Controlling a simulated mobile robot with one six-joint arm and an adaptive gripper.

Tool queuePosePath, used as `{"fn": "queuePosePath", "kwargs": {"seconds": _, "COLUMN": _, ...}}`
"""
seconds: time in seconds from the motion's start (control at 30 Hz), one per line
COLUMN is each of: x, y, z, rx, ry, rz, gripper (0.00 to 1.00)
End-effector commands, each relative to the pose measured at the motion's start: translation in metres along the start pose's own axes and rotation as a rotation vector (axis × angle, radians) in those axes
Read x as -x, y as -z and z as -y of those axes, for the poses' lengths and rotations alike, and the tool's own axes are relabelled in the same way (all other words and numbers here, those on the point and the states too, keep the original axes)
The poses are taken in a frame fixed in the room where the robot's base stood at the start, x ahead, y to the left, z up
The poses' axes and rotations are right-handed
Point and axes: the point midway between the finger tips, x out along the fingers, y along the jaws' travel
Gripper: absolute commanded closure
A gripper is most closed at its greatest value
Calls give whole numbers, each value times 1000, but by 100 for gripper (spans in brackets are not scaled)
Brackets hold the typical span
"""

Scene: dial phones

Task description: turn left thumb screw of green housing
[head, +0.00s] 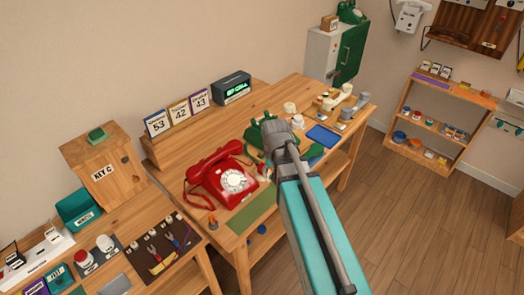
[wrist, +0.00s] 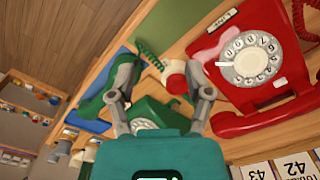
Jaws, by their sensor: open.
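The green housing, a green dial phone (head: 257,131), stands on the wooden table right of the red phone, partly hidden behind my arm in the head view. In the wrist view part of the green housing (wrist: 155,110) shows between and beyond my fingers, with its pale dial partly covered by my gripper body. My gripper (wrist: 160,78) is open with nothing held between its fingertips. A green handset (wrist: 97,98) lies left of the fingers, and a coiled green cord (wrist: 148,53) runs above them. I cannot make out the left thumb screw in either view.
The red dial phone (head: 230,178) stands close to the left of the green one. A green mat (head: 252,208) lies at the table's front, and a blue tray (head: 323,136) lies to the right. Number cards (head: 178,112) and a green-lit display box (head: 232,88) stand behind.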

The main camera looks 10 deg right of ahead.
Motion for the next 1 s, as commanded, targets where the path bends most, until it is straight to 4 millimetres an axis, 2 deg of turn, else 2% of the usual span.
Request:
{"fn": "queuePosePath", "kwargs": {"seconds": 0.03, "x": 4, "y": 27, "z": 3, "rx": -34, "ry": 0, "rz": 0, "gripper": 35}}
{"fn": "queuePosePath", "kwargs": {"seconds": 0.3, "x": 14, "y": 135, "z": 16, "rx": -272, "ry": 1, "rz": 0, "gripper": 35}}
{"fn": "queuePosePath", "kwargs": {"seconds": 0.5, "x": 20, "y": 198, "z": 24, "rx": -425, "ry": 2, "rz": 0, "gripper": 35}}
{"fn": "queuePosePath", "kwargs": {"seconds": 0.6, "x": 22, "y": 218, "z": 26, "rx": -475, "ry": 2, "rz": 0, "gripper": 35}}
{"fn": "queuePosePath", "kwargs": {"seconds": 0.7, "x": 22, "y": 228, "z": 28, "rx": -506, "ry": 2, "rz": 0, "gripper": 35}}
{"fn": "queuePosePath", "kwargs": {"seconds": 1.0, "x": 22, "y": 231, "z": 27, "rx": -522, "ry": 2, "rz": 0, "gripper": 35}}
